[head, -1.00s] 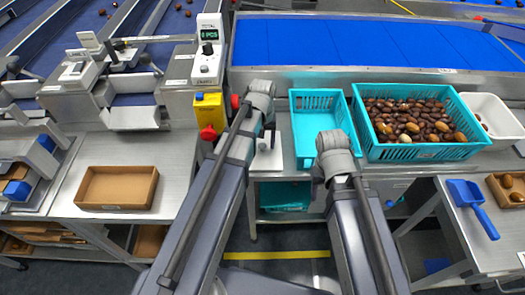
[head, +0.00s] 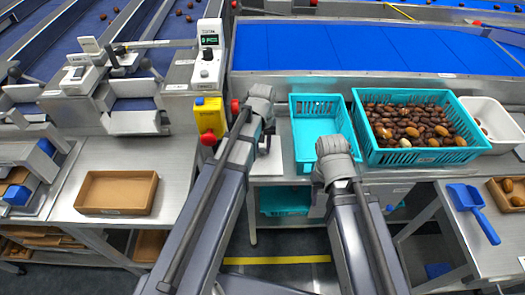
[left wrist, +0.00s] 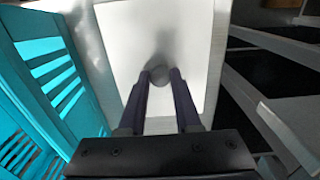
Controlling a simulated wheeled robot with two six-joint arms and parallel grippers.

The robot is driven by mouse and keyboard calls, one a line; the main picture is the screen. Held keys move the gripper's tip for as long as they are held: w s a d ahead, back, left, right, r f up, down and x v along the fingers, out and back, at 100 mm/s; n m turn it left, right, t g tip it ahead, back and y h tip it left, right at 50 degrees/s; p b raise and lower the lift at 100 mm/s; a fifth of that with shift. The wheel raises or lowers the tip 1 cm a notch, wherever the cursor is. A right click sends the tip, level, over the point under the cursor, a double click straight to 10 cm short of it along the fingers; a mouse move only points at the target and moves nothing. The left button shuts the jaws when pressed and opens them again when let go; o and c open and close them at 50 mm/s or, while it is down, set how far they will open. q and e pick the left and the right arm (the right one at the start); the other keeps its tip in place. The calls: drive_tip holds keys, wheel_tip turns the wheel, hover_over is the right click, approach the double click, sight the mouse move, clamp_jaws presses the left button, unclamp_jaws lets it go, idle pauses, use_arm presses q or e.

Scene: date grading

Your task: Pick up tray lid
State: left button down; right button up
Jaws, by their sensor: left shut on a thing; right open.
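The tray lid is a pale, square, flat piece with a round grey knob in its middle, and it fills the centre of the left wrist view (left wrist: 185,40). My left gripper (left wrist: 159,74) is shut on the lid's knob, one finger on each side. In the head view the lid (head: 266,168) shows partly behind my left arm, left of the small teal basket. My left gripper (head: 268,142) is over it there, mostly hidden by the wrist. My right gripper (head: 320,183) is low in front of the small teal basket; its fingers are largely hidden by its wrist.
The small teal basket (head: 297,128) stands close right of the lid. A larger teal crate (head: 425,158) holds many dates, with a white bin (head: 510,142) beyond. A yellow box with a red button (head: 209,115) stands left. A shallow brown box (head: 82,193) sits on the left table.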

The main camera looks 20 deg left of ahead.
sight(263, 150)
use_arm(q)
drive_tip(key=shift+r, duration=0.15)
use_arm(e)
drive_tip(key=shift+r, duration=0.15)
use_arm(q)
wheel_tip(263, 150, up, 10)
drive_tip(key=p, duration=1)
use_arm(e)
wheel_tip(263, 150, up, 10)
